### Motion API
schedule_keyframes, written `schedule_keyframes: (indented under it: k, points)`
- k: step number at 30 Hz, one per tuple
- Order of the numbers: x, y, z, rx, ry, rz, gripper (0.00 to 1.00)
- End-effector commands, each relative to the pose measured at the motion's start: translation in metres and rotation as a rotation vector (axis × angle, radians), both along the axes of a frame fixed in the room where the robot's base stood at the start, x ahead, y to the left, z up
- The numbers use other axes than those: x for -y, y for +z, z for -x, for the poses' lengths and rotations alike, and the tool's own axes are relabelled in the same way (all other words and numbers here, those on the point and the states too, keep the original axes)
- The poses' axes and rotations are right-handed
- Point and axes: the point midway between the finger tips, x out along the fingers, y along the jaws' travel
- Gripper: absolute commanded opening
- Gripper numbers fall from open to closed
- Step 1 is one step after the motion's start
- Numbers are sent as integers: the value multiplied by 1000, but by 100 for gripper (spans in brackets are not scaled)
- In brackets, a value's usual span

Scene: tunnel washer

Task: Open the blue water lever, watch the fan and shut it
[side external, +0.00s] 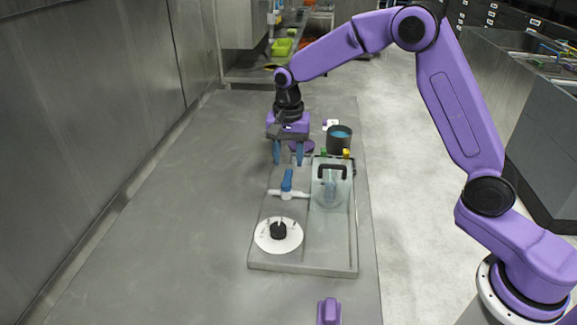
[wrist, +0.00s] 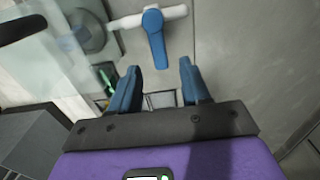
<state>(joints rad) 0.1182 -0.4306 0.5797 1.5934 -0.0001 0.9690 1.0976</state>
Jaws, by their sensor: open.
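The blue water lever (side external: 287,180) sits on a white pipe valve (side external: 289,194) left of a clear tank. In the wrist view the lever (wrist: 155,40) lies across the white pipe (wrist: 127,22), its free end pointing toward my gripper. My gripper (side external: 288,161) is open and empty, above and behind the lever and apart from it. In the wrist view its two blue fingers (wrist: 162,82) are spread below the lever. The fan seems to be the white disc with a black hub (side external: 278,233) at the tray's front left; I cannot tell whether it turns.
A clear tank (side external: 331,195) with a black handle stands right of the lever. A dark cup with blue content (side external: 339,138) stands behind it. A shallow grey tray (side external: 300,267) holds the setup. The steel table (side external: 170,210) is clear on the left.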

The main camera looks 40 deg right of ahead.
Motion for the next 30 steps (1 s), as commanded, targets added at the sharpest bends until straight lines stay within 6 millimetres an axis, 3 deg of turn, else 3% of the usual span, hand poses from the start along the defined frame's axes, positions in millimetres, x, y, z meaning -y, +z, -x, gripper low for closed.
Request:
schedule_keyframes:
  k: [7,19,23,24,30]
  points:
    - [0,-29,0,-2,-1,1,47]
    - [0,-35,0,1,-1,-1,47]
    - [0,-35,0,1,-1,-1,4]
    - [0,-35,0,1,-1,-1,0]
    - [0,-35,0,1,5,-1,0]
